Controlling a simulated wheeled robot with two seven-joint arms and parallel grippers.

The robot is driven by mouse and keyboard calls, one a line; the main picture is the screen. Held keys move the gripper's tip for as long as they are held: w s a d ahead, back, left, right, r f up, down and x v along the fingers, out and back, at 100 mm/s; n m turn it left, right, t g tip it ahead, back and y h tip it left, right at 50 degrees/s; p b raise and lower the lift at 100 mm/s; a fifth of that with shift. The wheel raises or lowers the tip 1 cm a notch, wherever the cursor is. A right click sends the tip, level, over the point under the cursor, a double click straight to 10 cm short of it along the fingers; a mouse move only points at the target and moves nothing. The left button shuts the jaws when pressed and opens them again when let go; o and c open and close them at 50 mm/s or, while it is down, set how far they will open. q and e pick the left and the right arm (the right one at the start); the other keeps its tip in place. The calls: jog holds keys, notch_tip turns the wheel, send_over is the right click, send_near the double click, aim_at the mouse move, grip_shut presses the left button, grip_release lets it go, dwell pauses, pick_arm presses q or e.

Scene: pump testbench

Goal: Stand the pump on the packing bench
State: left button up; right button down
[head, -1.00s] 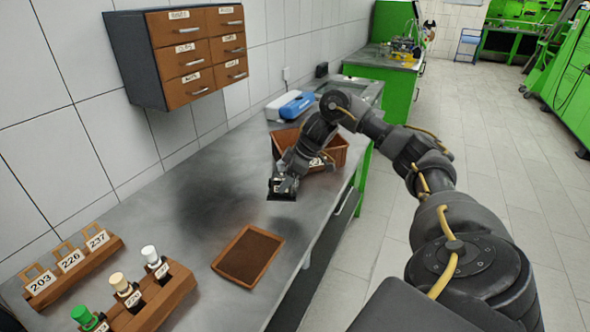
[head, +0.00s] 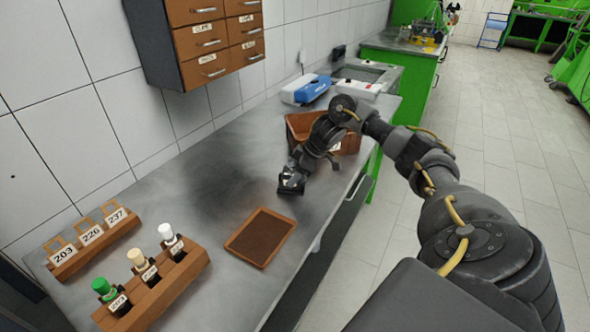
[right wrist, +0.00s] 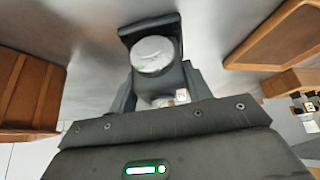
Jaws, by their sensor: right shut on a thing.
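My right gripper (head: 291,182) is low over the middle of the grey bench (head: 215,165), beyond the brown tray. It is shut on a small dark thing with a round silver top, which I take to be the pump (right wrist: 153,55). In the right wrist view the pump sits between the fingers, with a dark plate at its far end and a small pale label. In the head view the gripper mostly hides it. I cannot tell whether it touches the bench. My left gripper is not in view.
A brown tray (head: 232,244) lies empty on the bench. A wooden rack (head: 190,268) holds bottles with green, beige and white caps. A rack with numbered tags (head: 97,246) stands by the wall. A brown crate (head: 296,124) is behind my right arm. Drawers (head: 205,70) hang above.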

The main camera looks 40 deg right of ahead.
jog(key=shift+r, duration=0.1)
jog(key=c, duration=1.1)
grip_release()
jog(key=shift+f, duration=0.2)
jog(key=o, duration=0.5)
jog(key=shift+c, duration=0.2)
jog(key=p+v, duration=0.1)
jog(key=v, duration=1.1)
jog(key=shift+r, duration=0.2)
jog(key=shift+a, duration=0.1)
